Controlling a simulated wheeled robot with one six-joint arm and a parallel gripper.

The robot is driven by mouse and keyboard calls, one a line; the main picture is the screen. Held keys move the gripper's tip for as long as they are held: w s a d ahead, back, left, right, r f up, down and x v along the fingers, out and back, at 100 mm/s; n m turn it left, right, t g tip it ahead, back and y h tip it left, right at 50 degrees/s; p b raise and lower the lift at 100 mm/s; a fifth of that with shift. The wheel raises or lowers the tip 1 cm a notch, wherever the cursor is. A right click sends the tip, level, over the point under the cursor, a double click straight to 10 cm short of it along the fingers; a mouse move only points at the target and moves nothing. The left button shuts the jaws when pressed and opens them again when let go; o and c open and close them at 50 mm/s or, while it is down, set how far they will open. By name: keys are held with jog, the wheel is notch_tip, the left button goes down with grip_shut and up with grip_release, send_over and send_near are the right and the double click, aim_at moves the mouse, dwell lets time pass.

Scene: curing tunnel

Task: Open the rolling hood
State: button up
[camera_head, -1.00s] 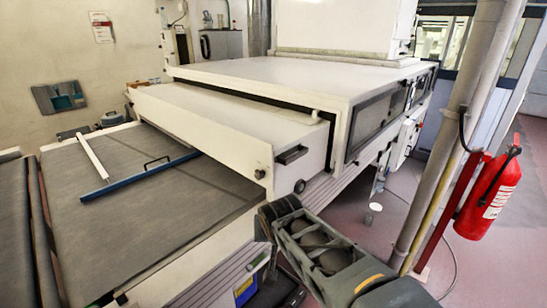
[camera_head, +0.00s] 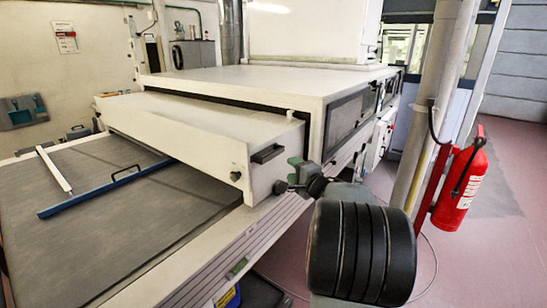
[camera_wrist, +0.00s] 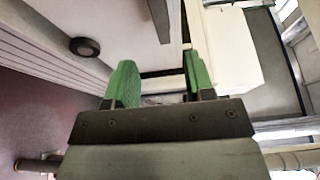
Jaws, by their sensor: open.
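The white rolling hood (camera_head: 190,122) sticks out from the machine's large white housing over the grey belt. A dark handle (camera_head: 267,153) is on its near end face, and a round dark knob (camera_head: 280,187) is lower on that face. My gripper (camera_head: 299,172) is just right of the handle, near the end face. In the wrist view, my gripper's green fingers (camera_wrist: 160,78) are apart with nothing between them. A dark bar, apparently the handle (camera_wrist: 159,18), lies ahead of them, and the knob (camera_wrist: 84,47) is to their left. I cannot tell whether anything touches.
The white housing (camera_head: 240,83) stands behind the hood. A blue bar with a black handle (camera_head: 105,187) lies across the grey belt (camera_head: 95,240). A grey post (camera_head: 425,120) and a red fire extinguisher (camera_head: 460,188) stand to the right. Pink floor is open at right.

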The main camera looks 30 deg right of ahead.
aim_at(274, 155)
jog(key=w, duration=1.2)
jog(key=shift+w+d, duration=0.35)
jog(key=shift+c, duration=0.5)
grip_shut()
